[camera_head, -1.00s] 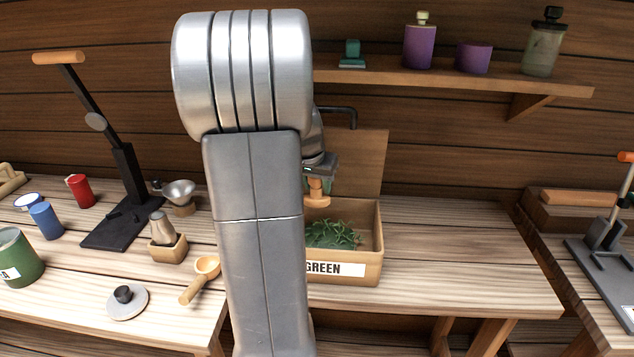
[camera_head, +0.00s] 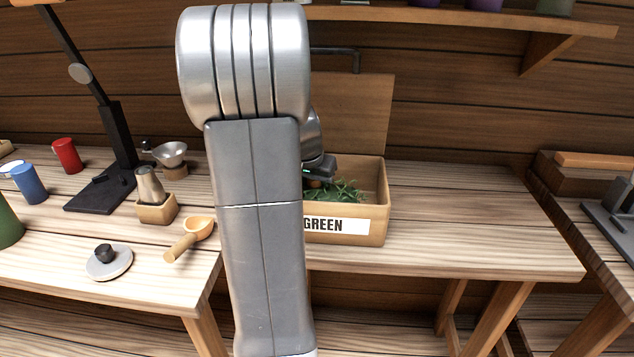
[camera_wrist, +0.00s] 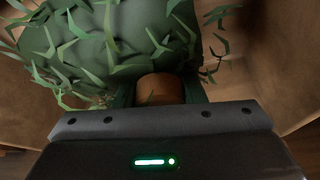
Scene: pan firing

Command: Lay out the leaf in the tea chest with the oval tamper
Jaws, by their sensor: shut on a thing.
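The tea chest (camera_head: 379,222) is an open wooden box labelled GREEN, with its lid (camera_head: 360,110) raised behind it. Green leaf (camera_head: 346,190) lies inside it and fills much of the wrist view (camera_wrist: 95,50). My gripper (camera_wrist: 158,98) is low inside the chest, shut on the brown wooden handle of the oval tamper (camera_wrist: 158,86). In the head view, my arm covers the chest's left side, and the tamper is hidden. The wrist view does not show clearly whether its foot touches the leaf.
Left on the table are a wooden scoop (camera_head: 190,238), a grey lid with black knob (camera_head: 108,260), a whisk-like tool in a wooden holder (camera_head: 155,200), a funnel (camera_head: 172,157) and a black stand (camera_head: 122,150). The table right of the chest is clear.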

